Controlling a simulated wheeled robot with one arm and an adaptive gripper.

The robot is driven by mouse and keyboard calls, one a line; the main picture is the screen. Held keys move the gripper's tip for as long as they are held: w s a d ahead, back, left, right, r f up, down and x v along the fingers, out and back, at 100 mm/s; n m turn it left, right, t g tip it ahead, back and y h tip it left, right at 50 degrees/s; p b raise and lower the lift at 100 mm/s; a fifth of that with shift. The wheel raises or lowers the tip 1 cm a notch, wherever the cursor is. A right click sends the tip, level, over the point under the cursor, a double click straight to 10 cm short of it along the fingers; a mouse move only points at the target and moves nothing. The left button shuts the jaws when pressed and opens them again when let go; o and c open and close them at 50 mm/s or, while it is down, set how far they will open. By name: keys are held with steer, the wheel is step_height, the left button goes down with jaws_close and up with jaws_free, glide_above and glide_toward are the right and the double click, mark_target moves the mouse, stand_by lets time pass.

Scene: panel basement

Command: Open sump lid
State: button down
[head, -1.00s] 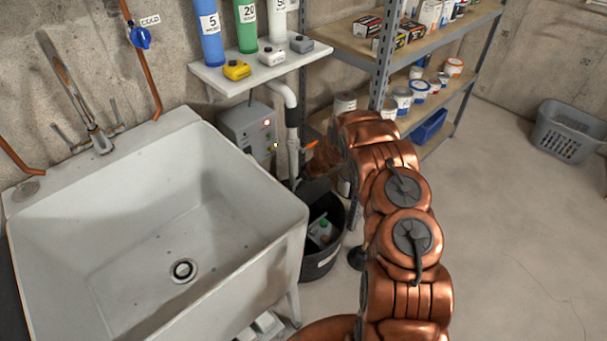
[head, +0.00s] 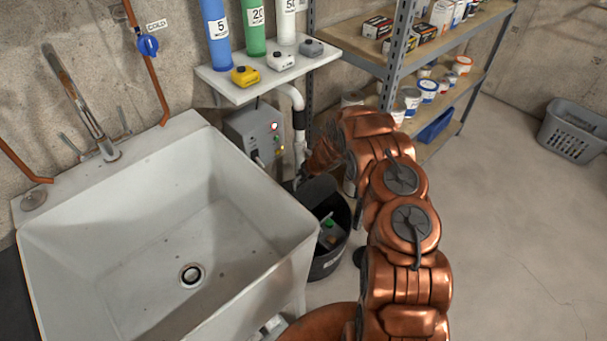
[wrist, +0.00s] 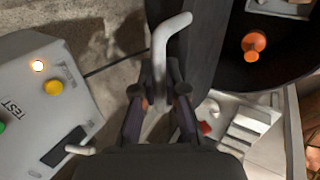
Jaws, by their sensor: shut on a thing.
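The black sump (head: 328,262) stands on the floor right of the sink, with its mouth partly uncovered. Its dark lid (head: 318,190) is tilted up at the back, and it shows nearly edge-on in the wrist view (wrist: 198,45). A pale grey bent handle (wrist: 163,45) is beside the lid. My gripper (wrist: 160,100) is shut on this handle, one finger on each side. In the head view my arm's copper wrist hides the fingers. Inside the sump are a grey item with a green cap (head: 329,223) and an orange knob-like part (wrist: 254,42).
The white sink (head: 300,235) is close on the left. A grey control box (head: 255,135) with lights is on the wall behind. A shelf with bottles (head: 270,70) hangs above. Metal shelving (head: 385,75) stands at the right. Open floor (head: 530,230) lies to the right.

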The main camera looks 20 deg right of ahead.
steer(key=shift+a, duration=0.15)
steer(key=c, duration=1.2)
jaws_free()
steer(key=shift+r, duration=0.15)
steer(key=v, duration=1.1)
steer(key=shift+s+d+r, duration=0.2)
steer(key=shift+r, duration=0.1)
